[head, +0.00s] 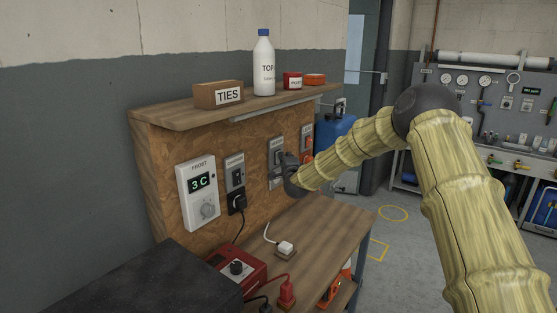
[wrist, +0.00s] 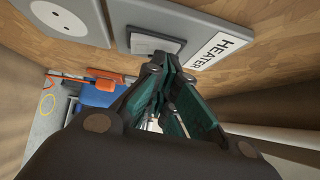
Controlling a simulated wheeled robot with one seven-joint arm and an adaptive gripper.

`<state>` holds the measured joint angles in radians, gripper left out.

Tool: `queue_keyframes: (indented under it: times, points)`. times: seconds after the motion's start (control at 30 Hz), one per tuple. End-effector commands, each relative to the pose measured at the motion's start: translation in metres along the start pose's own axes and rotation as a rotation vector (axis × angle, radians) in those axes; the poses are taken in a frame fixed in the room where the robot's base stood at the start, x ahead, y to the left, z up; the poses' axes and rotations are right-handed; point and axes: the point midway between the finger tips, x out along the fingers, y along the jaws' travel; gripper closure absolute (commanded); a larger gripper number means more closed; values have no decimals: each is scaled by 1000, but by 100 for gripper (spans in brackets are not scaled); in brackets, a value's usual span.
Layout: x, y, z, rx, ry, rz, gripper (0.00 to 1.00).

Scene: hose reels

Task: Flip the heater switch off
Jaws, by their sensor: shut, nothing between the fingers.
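The heater switch is a grey wall plate with a pale rocker (wrist: 156,43) beside a white label (wrist: 222,45) reading HEATER, at the top of the wrist view. In the head view its plate (head: 276,145) is on the wooden panel, partly hidden by my gripper. My gripper (wrist: 168,66) is shut and empty, its fingertips close to the rocker's lower edge in the wrist view. In the head view my gripper (head: 290,170) is in front of the panel at the plate. I cannot tell whether the tips touch the rocker or which way it is tipped.
A round socket (wrist: 62,20) is beside the switch. A frost thermostat (head: 198,192) reading 3 C and a plugged-in socket (head: 235,180) are left on the panel. The shelf above holds a TIES box (head: 218,95) and a bottle (head: 263,68). A white plug (head: 285,247) lies on the bench below.

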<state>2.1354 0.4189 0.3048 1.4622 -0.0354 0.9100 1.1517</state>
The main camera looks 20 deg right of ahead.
Motion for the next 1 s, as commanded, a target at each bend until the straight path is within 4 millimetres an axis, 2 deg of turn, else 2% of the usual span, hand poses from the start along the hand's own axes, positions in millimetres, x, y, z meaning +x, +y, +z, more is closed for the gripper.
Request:
queue_keyframes:
  times: [0.23,0.43,1.0]
  points:
    - [-4,0,-2,2,-3,0,100]
    - [-16,-4,-10,3,-14,-1,100]
    - [-99,-16,-10,2,-15,0,100]
